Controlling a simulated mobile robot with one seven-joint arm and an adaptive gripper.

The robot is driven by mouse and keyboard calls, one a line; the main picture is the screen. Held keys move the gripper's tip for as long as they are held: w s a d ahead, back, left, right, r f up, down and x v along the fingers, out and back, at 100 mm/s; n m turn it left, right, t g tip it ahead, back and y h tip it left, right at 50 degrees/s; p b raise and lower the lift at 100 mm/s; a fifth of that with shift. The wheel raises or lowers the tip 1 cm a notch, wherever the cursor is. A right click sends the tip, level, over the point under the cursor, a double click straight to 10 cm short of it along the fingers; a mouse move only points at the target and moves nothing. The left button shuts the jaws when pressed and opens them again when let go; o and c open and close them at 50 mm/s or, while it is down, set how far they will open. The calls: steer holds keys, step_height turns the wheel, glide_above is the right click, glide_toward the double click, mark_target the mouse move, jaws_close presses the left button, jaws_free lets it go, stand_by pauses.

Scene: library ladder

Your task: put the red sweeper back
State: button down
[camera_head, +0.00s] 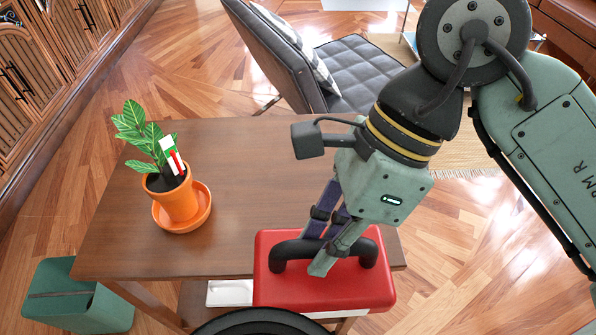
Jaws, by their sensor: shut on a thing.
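The red sweeper (285,287) is a red box-shaped body with a black arched handle on top and a pale lower edge. It shows at the front right edge of the brown wooden table (255,165) and overlaps that edge in the picture. I cannot tell whether it touches the table. My gripper (328,248) points down and is shut on the black handle. The fingers hide part of the handle, and a dark round shape at the bottom hides part of the sweeper's near side.
An orange potted plant (178,205) with a red-and-white tag stands on an orange saucer at the table's left. A green bin (80,297) is on the floor at lower left. A white object (229,293) lies below the table edge. A black chair (345,75) stands behind. The table's middle is clear.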

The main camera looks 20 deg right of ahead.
steer(key=w+d+f+p, duration=0.2)
steer(key=w, duration=0.6)
steer(key=w+d+f+p, duration=0.2)
steer(key=w+f, duration=0.1)
steer(key=w, duration=0.5)
steer(key=shift+d+p, duration=0.3)
steer(key=shift+f+b, duration=0.15)
steer(key=shift+b, duration=0.15)
steer(key=c, duration=1.5)
jaws_free()
steer(key=shift+s, duration=0.1)
steer(key=b+v, duration=0.1)
steer(key=v, duration=1.1)
steer(key=shift+r, duration=0.25)
